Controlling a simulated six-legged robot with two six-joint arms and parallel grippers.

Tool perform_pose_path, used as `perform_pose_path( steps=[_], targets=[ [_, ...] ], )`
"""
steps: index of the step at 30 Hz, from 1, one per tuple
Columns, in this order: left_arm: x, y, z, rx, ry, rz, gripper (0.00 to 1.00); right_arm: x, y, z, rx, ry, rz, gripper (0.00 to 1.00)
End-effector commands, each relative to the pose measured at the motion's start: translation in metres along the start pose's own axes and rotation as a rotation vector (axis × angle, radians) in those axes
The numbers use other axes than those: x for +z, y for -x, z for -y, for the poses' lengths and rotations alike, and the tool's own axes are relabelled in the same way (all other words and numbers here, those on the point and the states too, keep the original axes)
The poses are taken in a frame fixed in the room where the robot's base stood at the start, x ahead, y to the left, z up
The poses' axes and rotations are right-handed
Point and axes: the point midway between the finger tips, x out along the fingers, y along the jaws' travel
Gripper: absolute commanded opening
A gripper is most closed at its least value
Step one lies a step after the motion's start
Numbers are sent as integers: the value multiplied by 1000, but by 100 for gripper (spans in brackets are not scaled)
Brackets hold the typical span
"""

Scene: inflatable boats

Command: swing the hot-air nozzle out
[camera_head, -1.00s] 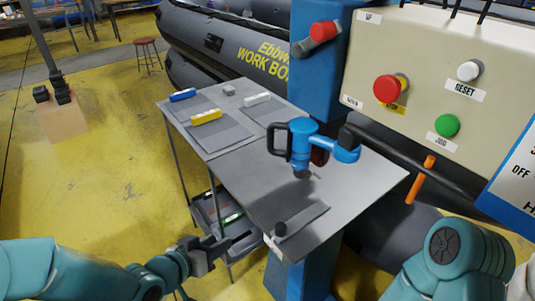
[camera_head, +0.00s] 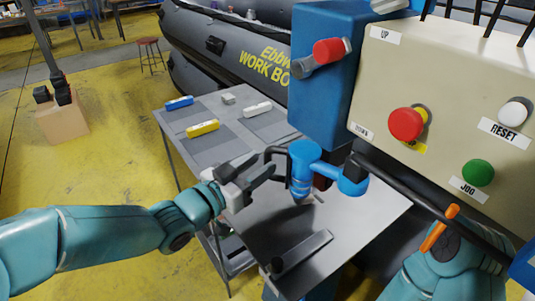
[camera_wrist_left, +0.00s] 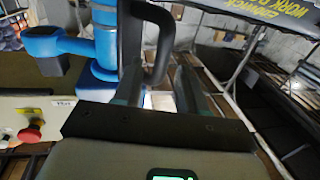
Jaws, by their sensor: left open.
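The hot-air nozzle is a blue swinging unit (camera_head: 304,165) with a black loop handle (camera_head: 277,151) on its left side. It hangs over the grey metal table and joins the blue machine column by a short blue arm. My left gripper (camera_head: 262,172) is open, its fingers reaching to the handle from the left. In the left wrist view the black handle (camera_wrist_left: 165,45) stands ahead of my two spread fingers (camera_wrist_left: 160,88), and its lower end comes down between them. I cannot tell if they touch. The blue body (camera_wrist_left: 106,40) is beside it. My right gripper is out of view.
The table (camera_head: 335,205) carries blue, yellow and white blocks at its far end and a flat grey bar (camera_head: 305,252) near its front edge.

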Motion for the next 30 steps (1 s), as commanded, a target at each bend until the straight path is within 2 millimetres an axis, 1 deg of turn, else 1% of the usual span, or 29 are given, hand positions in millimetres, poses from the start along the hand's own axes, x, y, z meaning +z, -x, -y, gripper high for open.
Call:
perform_pose_path(
  steps=[1,3,6,10,17,18,21,30],
  targets=[
    [-1,-10,-1,2,2,1,41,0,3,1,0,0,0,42],
    [-1,-20,0,2,1,2,41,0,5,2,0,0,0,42],
    [0,-30,1,0,1,2,41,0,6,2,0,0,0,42],
    [1,-36,2,-1,1,1,41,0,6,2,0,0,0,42],
    [1,-38,3,-2,1,1,41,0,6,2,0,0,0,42],
    [1,-38,3,-2,1,1,28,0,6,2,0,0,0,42],
    [1,-38,3,-2,1,1,0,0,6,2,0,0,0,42],
    [1,-39,3,-2,1,1,0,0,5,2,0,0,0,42]
  ],
)
